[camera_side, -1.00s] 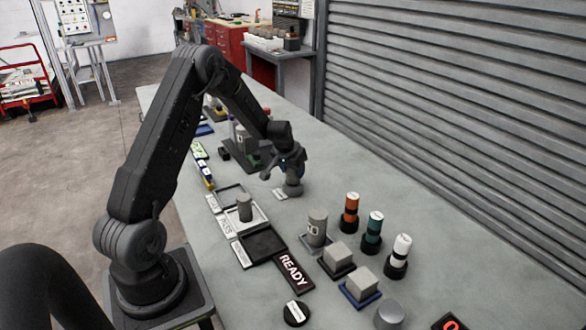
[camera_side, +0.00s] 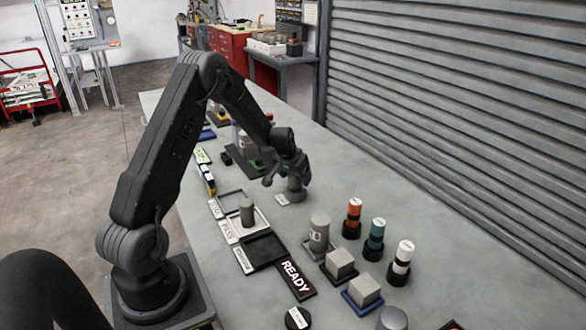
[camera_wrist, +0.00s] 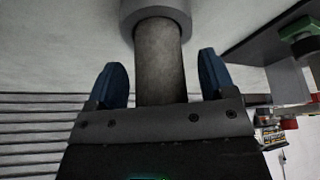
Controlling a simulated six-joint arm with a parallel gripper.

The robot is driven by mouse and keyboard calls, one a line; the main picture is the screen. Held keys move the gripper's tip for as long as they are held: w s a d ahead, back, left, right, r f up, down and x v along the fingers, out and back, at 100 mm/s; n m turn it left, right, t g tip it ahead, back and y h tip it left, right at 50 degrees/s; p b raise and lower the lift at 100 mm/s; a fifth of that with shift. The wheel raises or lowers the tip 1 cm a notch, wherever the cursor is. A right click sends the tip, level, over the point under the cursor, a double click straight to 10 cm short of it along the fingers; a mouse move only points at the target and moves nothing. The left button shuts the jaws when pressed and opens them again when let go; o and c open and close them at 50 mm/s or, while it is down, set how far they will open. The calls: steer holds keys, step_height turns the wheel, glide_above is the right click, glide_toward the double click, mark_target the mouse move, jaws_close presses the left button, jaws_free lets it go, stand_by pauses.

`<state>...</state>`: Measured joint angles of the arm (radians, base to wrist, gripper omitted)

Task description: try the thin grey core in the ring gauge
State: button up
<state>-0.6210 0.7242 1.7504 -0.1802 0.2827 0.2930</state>
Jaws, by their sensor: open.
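A grey cylindrical core (camera_wrist: 160,62) stands between my two blue fingers in the wrist view. Its far end goes into, or meets, a lighter grey ring (camera_wrist: 155,14), which looks like the ring gauge; how deep it sits cannot be told. My gripper (camera_wrist: 162,82) is open, with a gap on each side of the core. In the side view my gripper (camera_side: 286,176) is low over the grey ring gauge (camera_side: 297,192), which stands on the bench beside a small white label. There the core is mostly hidden by the gripper.
Another grey core (camera_side: 247,211) stands in the white-rimmed tray by the PASS label (camera_side: 229,232). A dark empty tray (camera_side: 265,251), a READY plate (camera_side: 295,278) and a marked grey cylinder (camera_side: 319,231) are nearer. Orange (camera_side: 354,213), teal and white cylinders stand right. The bench behind them is clear.

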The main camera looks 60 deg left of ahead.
steer(key=v, duration=1.3)
steer(key=shift+s+r, duration=0.2)
steer(key=shift+r, duration=0.05)
steer(key=shift+d+r, duration=0.1)
steer(key=shift+d, duration=0.1)
steer(key=s+d+r+m+t, duration=0.1)
steer(key=s+d+r, duration=0.2)
steer(key=d+r, duration=0.35)
steer(key=s+d+r+m, duration=0.1)
steer(key=s+d+r, duration=0.15)
steer(key=d, duration=0.65)
steer(key=s+d+r+m+h, duration=0.2)
steer(key=s+d+m, duration=0.1)
steer(key=s+d, duration=0.9)
steer(key=s, duration=0.3)
steer(key=shift+s+d+m+t, duration=0.3)
steer(key=shift+d+t, duration=0.1)
